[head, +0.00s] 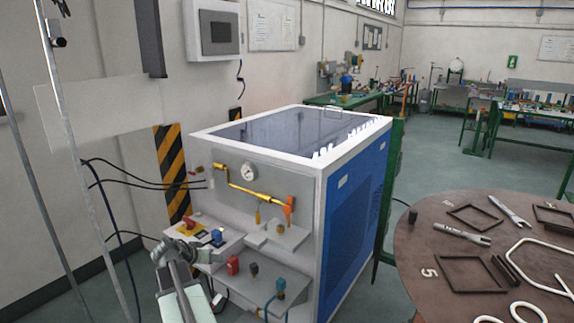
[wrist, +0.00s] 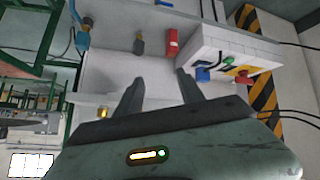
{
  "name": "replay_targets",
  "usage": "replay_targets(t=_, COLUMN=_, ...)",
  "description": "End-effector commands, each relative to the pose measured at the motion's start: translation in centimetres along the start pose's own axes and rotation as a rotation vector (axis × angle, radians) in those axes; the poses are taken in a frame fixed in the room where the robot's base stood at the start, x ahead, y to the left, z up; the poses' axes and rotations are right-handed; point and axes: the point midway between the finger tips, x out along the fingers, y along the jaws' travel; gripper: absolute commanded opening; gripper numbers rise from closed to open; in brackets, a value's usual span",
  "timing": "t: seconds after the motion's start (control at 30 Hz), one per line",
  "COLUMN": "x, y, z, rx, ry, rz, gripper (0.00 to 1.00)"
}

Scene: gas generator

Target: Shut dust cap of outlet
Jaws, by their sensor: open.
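The gas generator (head: 345,215) is a white-framed cabinet with a blue side and a grey front. Its lower front shelf carries a red fitting (head: 233,265), a dark fitting (head: 254,270) and a blue fitting (head: 281,288). A small sloped panel to their left has a blue piece (head: 217,237) and a red knob (head: 188,223). I cannot tell which is the outlet or its dust cap. My gripper (head: 206,256) is in front of this panel. In the wrist view my gripper (wrist: 160,88) is open and empty, with the red fitting (wrist: 172,42) beyond its fingertips.
A yellow pipe (head: 250,190) with an orange handle (head: 289,205) and a gauge (head: 248,171) are above the shelf. A round brown table (head: 420,255) with tools stands at the right. Black cables hang at the left. Open floor lies behind the generator.

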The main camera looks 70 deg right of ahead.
Motion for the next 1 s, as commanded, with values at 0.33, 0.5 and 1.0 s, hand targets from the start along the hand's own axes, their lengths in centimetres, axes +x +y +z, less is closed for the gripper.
replay_targets(t=0.33, x=1.6, y=22.0, z=-20.6, rx=0.369, ry=0.305, rz=0.227, gripper=0.45)
replay_targets(t=0.5, x=2.1, y=23.0, z=-20.9, rx=0.385, ry=0.323, rz=0.235, gripper=0.45)
replay_targets(t=1.0, x=8.6, y=24.7, z=-22.4, rx=0.385, ry=0.320, rz=0.236, gripper=0.45)
